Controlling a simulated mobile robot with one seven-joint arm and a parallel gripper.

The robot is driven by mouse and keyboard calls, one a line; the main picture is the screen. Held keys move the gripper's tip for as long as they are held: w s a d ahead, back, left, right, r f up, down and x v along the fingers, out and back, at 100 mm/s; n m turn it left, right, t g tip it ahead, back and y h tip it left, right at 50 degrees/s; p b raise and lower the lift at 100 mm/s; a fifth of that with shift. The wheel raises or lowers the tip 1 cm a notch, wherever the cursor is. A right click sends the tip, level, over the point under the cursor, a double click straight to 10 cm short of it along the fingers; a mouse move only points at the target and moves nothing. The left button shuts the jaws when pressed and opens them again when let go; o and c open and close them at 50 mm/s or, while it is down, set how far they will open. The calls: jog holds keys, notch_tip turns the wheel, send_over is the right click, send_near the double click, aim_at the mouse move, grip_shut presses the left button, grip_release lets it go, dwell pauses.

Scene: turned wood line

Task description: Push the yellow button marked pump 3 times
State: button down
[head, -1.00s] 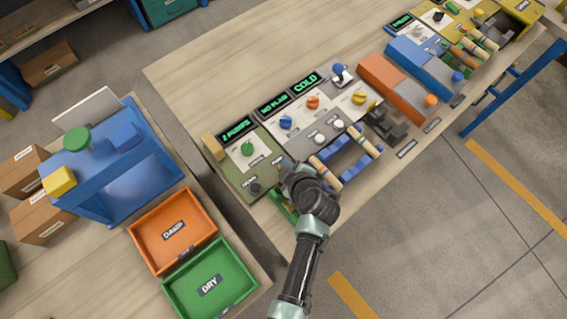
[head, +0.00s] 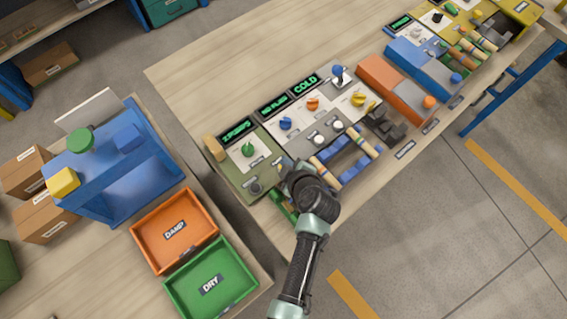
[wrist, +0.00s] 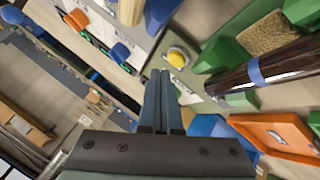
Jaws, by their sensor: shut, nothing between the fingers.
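In the head view my gripper and wrist cover the button, at the front of the green control unit (head: 236,172). That unit's display (head: 238,129) shows green text that seems to read PUMPS after a digit too blurred to be sure of.
Close to the right are white buttons (head: 338,124), orange (head: 313,103) and blue (head: 286,122) knobs, and a yellow knob (head: 358,98). An orange tray (head: 136,233) marked DAMP and a green tray (head: 170,288) marked DRY stand left. A dark cylinder (wrist: 235,78) lies near my gripper.

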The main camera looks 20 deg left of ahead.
notch_tip(320, 180, up, 5)
jog(key=p, duration=0.3)
jog(key=shift+f, duration=0.15)
jog(key=shift+s+p, duration=0.1)
jog(key=shift+p, duration=0.2)
dwell(2.2)
jog(key=r+m+h+p, duration=0.1)
jog(key=m, duration=0.1)
jog(key=r+m+t+h+p, duration=0.1)
jog(key=m+h+p, duration=0.1)
jog(key=r+m+t+h+p, duration=0.1)
jog(key=r+m+p, duration=0.1)
jog(key=shift+s+a, duration=0.1)
jog(key=shift+a, duration=0.15)
jog(key=shift+f, duration=0.2)
notch_tip(320, 180, down, 9)
jog(key=b, duration=0.8)
jog(key=shift+r, duration=0.2)
jog(key=shift+f, duration=0.15)
dwell(1.6)
